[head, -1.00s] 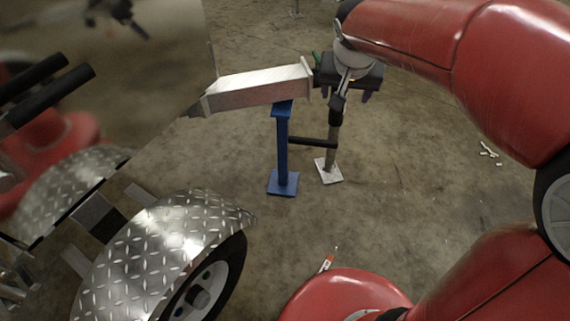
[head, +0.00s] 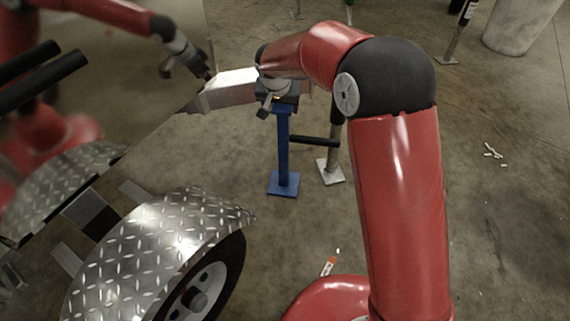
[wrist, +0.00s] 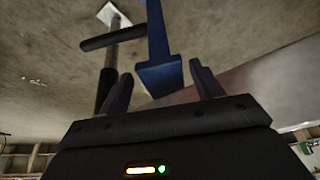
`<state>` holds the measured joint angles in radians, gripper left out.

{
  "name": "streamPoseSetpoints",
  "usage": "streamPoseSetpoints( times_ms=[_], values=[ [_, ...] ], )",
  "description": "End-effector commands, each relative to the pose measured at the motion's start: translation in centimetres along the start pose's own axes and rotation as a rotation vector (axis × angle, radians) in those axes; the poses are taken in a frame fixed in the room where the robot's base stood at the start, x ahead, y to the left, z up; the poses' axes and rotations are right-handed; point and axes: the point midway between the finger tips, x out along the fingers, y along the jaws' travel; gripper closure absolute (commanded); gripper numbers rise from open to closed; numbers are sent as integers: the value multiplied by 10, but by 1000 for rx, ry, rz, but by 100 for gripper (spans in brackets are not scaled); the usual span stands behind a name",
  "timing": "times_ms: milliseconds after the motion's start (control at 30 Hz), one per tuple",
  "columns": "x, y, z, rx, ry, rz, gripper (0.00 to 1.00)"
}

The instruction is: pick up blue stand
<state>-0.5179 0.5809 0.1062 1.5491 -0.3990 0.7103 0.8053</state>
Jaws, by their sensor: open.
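The blue stand (head: 284,152) stands upright on the floor in the head view, with a flat square base, a post and a small top plate. My gripper (head: 282,97) is at the top of the stand, partly hiding the top plate and the beam end. In the wrist view my gripper (wrist: 160,87) is open. The stand's blue top plate (wrist: 160,76) shows between the two dark fingers, with a gap on both sides. I cannot tell whether the plate is within finger reach.
A grey jack post with a white foot (head: 331,172) and black handle (head: 314,141) stands just right of the stand. The trailer's diamond-plate fender (head: 165,250) and wheel (head: 205,290) are at lower left. Open concrete floor lies right of my arm.

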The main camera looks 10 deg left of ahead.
Motion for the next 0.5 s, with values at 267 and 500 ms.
streamPoseSetpoints(
  times_ms=[267,500],
  values=[
    [16,0,0,0,1,-1,35],
    [16,0,0,0,0,0,50]
  ],
)
